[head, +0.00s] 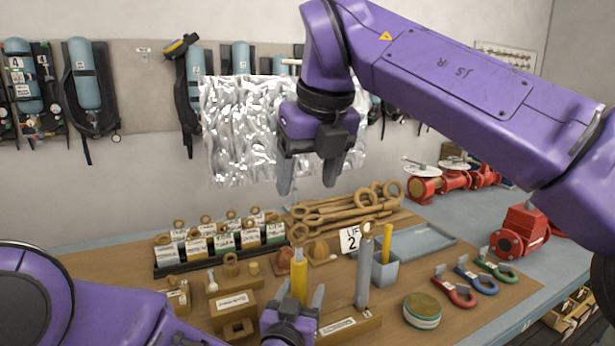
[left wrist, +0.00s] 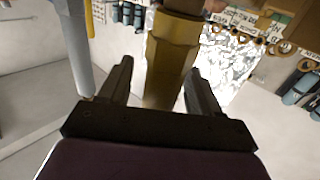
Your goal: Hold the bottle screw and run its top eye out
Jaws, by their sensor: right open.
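The bottle screw (head: 299,277) stands upright on the bench with a yellow body and a brown top eye (head: 298,234). My left gripper (head: 301,292) is open, with one finger on each side of the yellow body. In the left wrist view the body (left wrist: 170,65) rises between the two fingers (left wrist: 158,75), with a clear gap on the left and little or none on the right. My right gripper (head: 309,187) is open and empty in the air, above and behind the bottle screw, in front of crumpled foil. The bottle screw's lower end is hidden by my left gripper.
Labelled eye bolts fill a rack (head: 168,270) at left. Coloured shackles (head: 455,290) lie at right. Foil (head: 240,130) hangs behind.

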